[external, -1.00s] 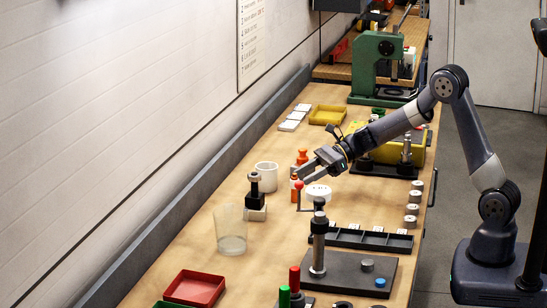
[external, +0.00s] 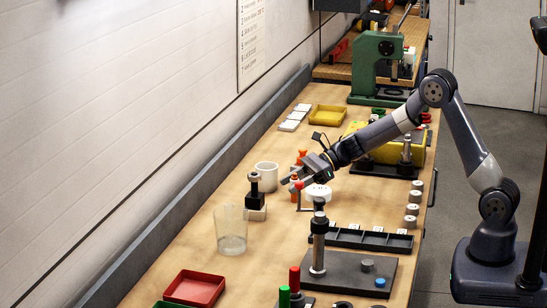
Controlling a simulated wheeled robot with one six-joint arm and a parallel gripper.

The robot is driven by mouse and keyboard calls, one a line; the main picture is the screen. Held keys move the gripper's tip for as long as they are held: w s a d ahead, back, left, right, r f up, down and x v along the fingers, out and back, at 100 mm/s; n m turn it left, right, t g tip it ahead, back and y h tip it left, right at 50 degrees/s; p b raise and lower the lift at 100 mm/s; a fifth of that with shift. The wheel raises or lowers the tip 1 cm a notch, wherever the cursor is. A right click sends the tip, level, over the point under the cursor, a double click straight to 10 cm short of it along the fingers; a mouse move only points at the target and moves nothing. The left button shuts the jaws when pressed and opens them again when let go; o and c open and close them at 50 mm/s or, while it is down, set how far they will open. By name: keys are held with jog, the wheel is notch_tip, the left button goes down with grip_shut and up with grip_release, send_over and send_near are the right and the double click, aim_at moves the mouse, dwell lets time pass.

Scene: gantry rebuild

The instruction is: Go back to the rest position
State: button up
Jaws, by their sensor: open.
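My gripper (external: 291,181) is at the end of my dark grey arm, which reaches in from the right over the wooden workbench (external: 185,240). Its jaws are open, with nothing seen between them. It is close to an orange bottle (external: 295,190) and a thin stand with a red ball top (external: 299,185), left of a white round item (external: 318,191). I cannot tell whether the jaws touch any of these.
A white mug (external: 266,176), a black-handled stamp (external: 254,190) and a clear beaker (external: 231,232) stand left. A dark plate with a post (external: 345,272) and a black tray (external: 362,239) are in front. A green press (external: 376,65) stands behind.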

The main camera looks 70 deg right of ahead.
notch_tip(320, 180, up, 10)
jog(key=shift+s+d+r+p, duration=0.1)
jog(key=shift+r+p, duration=0.05)
jog(key=shift+p, duration=0.65)
jog(key=s+a+p, duration=0.2)
jog(key=a+p, duration=0.1)
jog(key=a, duration=1.5)
notch_tip(320, 180, down, 11)
jog(key=shift+r+b, duration=0.2)
jog(key=shift+b, duration=0.75)
jog(key=v, duration=0.2)
jog(key=shift+s+d+r, duration=0.2)
jog(key=shift+s+d, duration=0.05)
jog(key=shift+s, duration=0.05)
jog(key=shift+s+d+r+b, duration=0.15)
jog(key=shift+s+d+b, duration=0.15)
jog(key=shift+b, duration=0.05)
